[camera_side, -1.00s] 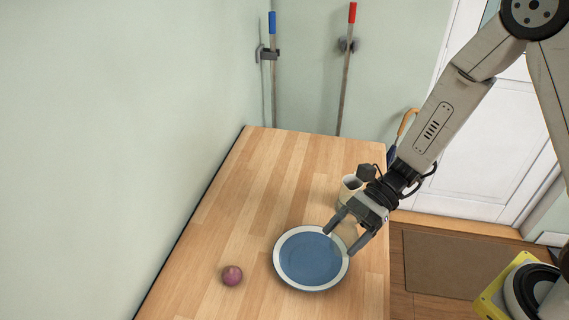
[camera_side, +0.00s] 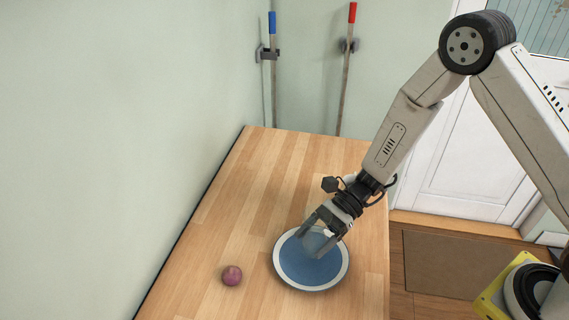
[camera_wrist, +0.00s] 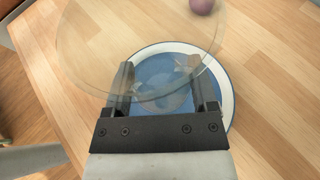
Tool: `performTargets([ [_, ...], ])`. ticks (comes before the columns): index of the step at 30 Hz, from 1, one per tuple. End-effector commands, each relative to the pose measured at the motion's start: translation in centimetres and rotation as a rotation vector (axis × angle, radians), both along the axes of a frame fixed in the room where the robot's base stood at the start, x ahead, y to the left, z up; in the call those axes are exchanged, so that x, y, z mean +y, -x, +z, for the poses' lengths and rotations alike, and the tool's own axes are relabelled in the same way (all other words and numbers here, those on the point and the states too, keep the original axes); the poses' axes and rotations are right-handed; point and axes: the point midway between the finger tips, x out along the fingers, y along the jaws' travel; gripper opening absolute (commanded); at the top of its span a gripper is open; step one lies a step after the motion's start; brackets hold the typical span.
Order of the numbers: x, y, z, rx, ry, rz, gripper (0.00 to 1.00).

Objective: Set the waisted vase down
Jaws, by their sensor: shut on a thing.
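The waisted vase is clear glass, and in the wrist view (camera_wrist: 140,45) its wide round outline stands out over the table and the plate's edge. In the side view the vase (camera_side: 317,239) is faint between the fingers. My gripper (camera_side: 316,247) is shut on it, with the fingers on either side; they also show in the wrist view (camera_wrist: 160,82). The gripper and vase are over the blue plate with a white rim (camera_side: 284,275). I cannot tell whether the vase touches the plate.
A purple onion-like ball (camera_side: 232,275) lies on the wooden table (camera_side: 225,210), left of the plate. The table's left and far parts are clear. Two poles (camera_side: 345,90) hang on the wall behind.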

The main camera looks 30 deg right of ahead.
Motion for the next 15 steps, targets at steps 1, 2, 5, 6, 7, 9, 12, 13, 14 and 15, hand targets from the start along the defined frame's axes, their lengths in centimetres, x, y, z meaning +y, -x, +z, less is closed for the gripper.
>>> performTargets([
  [1,0.1,-0.1,-0.2,0.001,-0.001,0.001,0.07],
  [2,0.1,-0.2,-0.4,0.001,-0.001,0.001,0.07],
  [5,0.2,-0.4,-1.2,0.002,-0.001,0.0,0.07],
  [6,0.2,-0.3,-1.6,0.002,-0.001,0.0,0.07],
  [7,0.2,-0.4,-1.9,0.003,-0.001,-0.001,0.07],
  [9,0.2,-0.4,-2.6,0.003,-0.001,-0.001,0.07],
  [12,0.2,-0.4,-3.2,0.001,-0.001,0.0,0.07],
  [13,0.2,-0.4,-3.4,0.001,-0.001,0.0,0.07],
  [14,0.2,-0.4,-3.5,0.001,-0.001,0.0,0.07],
  [15,0.2,-0.4,-3.5,0.0,-0.001,-0.001,0.07],
])
